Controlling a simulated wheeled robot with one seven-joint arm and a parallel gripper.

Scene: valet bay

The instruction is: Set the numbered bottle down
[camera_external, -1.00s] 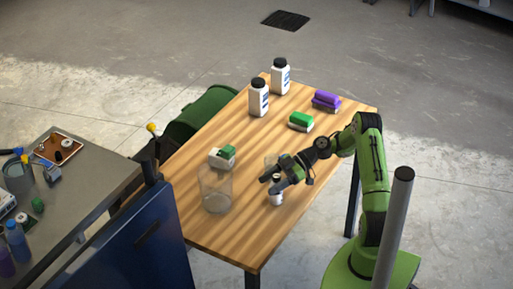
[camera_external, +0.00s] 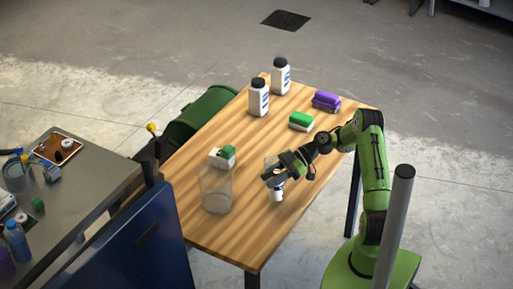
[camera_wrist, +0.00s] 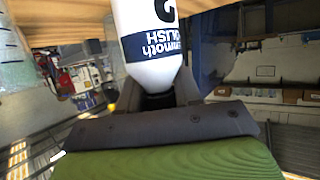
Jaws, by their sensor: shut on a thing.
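My gripper (camera_external: 273,181) is over the near half of the wooden table and shut on the numbered bottle (camera_external: 278,194) at its dark neck or cap end. The bottle is small and white, and its body hangs below my fingers, roughly upright. In the wrist view the bottle (camera_wrist: 152,35) fills the top middle, with a dark blue label reading "Mammoth Polish" upside down and part of a large figure that looks like a 2. Its base is out of that view. I cannot tell whether it touches the table (camera_external: 245,240).
A clear jar (camera_external: 215,192) stands just left of the bottle. Two white bottles with black caps (camera_external: 259,98), a green brush (camera_external: 301,121) and a purple brush (camera_external: 326,100) are farther back. The near table end is clear.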

